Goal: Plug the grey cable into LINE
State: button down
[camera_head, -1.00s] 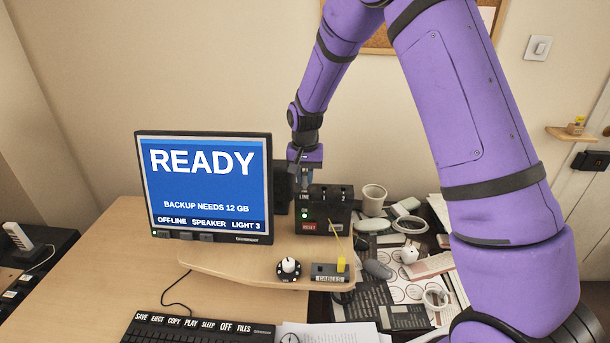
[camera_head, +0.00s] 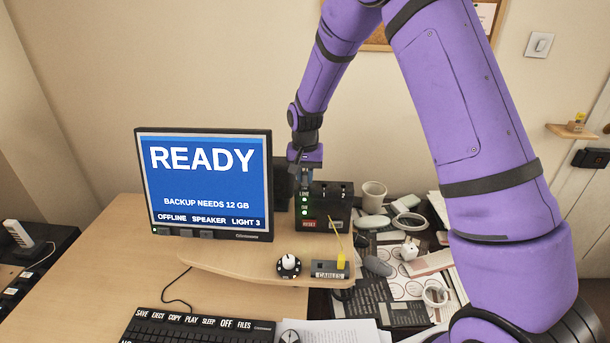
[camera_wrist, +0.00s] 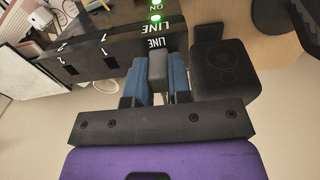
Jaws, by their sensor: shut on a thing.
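The black box (camera_head: 335,212) with the LINE, 1 and 2 labels stands at the back of the desk, right of the monitor. My gripper (camera_head: 306,184) is above its left end, pointing down. In the wrist view, the blue fingers of my gripper (camera_wrist: 157,82) are shut on the grey plug (camera_wrist: 157,66) of the grey cable. The plug's end meets the box at the LINE label (camera_wrist: 172,27), and the LINE opening is hidden behind it. Sockets 1 and 2 look empty. Green lights (camera_head: 304,212) glow on the box front. The grey cable itself is not clearly visible.
The monitor (camera_head: 205,180) reads READY and OFFLINE. A CABLES holder (camera_head: 328,268) with a yellow plug (camera_head: 341,259) and a white knob (camera_head: 288,262) are in front of the box. A cup (camera_head: 374,194) and clutter stand at right. A dark speaker (camera_wrist: 222,70) is close beside my gripper.

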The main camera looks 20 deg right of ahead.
aim_at(306, 174)
jog(key=c, duration=1)
grip_release()
jog(key=shift+o, duration=0.2)
jog(key=shift+r, duration=0.1)
notch_tip(306, 174, up, 10)
jog(key=shift+f, duration=0.15)
jog(key=s+d+r+n+t, duration=0.1)
jog(key=s+d+r, duration=0.1)
jog(key=s+r, duration=0.7)
jog(key=s+d+r+n+t, duration=0.1)
jog(key=s+d+r+t, duration=0.15)
jog(key=s+r, duration=0.55)
jog(key=s+d+r+n+t, duration=0.1)
jog(key=s+d+r+n, duration=0.1)
jog(key=s, duration=1.8)
jog(key=shift+d+r+n+t, duration=0.15)
jog(key=shift+d+n+t, duration=0.05)
jog(key=shift+n+t, duration=0.15)
